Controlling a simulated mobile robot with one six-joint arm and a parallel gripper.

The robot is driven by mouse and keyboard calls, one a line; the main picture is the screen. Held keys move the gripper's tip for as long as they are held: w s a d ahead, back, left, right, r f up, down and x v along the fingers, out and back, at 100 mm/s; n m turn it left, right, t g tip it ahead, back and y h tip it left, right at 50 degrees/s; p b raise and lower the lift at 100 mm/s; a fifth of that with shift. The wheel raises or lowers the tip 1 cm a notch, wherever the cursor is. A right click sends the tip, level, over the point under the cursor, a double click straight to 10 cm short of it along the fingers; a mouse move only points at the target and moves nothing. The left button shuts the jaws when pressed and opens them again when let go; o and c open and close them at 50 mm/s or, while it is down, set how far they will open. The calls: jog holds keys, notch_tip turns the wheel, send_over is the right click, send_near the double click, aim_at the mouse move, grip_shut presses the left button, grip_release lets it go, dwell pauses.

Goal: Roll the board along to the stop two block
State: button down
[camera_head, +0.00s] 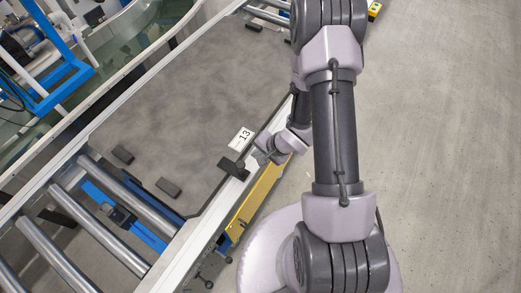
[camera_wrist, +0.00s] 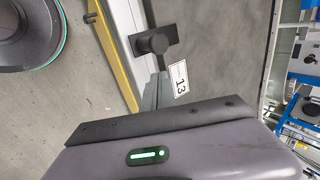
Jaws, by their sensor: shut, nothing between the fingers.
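The board (camera_head: 185,95) is a large dark grey plate lying on the roller conveyor, with a white label reading 13 (camera_head: 241,137) at its right edge. It also fills much of the upper wrist view (camera_wrist: 225,45). A black knob on a flat base (camera_head: 233,168) sits at the board's near right corner and shows in the wrist view (camera_wrist: 153,43). My gripper (camera_head: 262,158) is shut and empty, beside the knob and label at the conveyor's side rail; its grey fingers show in the wrist view (camera_wrist: 157,92). I cannot identify the stop two block.
Small black blocks lie on the board, two near its front (camera_head: 122,155) (camera_head: 168,187) and one at the back (camera_head: 254,27). Bare rollers (camera_head: 130,197) show in front of the board. A yellow side panel (camera_head: 255,195) runs below the rail. Open floor (camera_head: 440,130) lies right.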

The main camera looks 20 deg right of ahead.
jog(key=b+x, duration=0.2)
jog(key=x, duration=0.1)
jog(key=b+x, duration=0.5)
jog(key=x, duration=0.2)
jog(key=shift+s+d+f+b, duration=0.3)
jog(key=shift+s+f+b, duration=0.05)
jog(key=shift+s+f, duration=0.05)
jog(key=shift+s+a+b, duration=0.4)
jog(key=shift+s+a, duration=0.3)
jog(key=shift+a, duration=0.25)
jog(key=shift+s+a+b, duration=0.45)
jog(key=shift+s+a, duration=0.25)
jog(key=shift+a, duration=0.3)
jog(key=shift+s+a+b, duration=0.4)
jog(key=shift+s+a, duration=0.3)
jog(key=shift+a, duration=0.25)
jog(key=shift+s+a+b, duration=0.5)
jog(key=shift+s+a, duration=0.1)
jog(key=shift+a, duration=0.25)
jog(key=shift+s+a+b, duration=0.45)
jog(key=shift+s+a, duration=0.15)
jog(key=shift+a, duration=0.25)
jog(key=shift+r, duration=0.1)
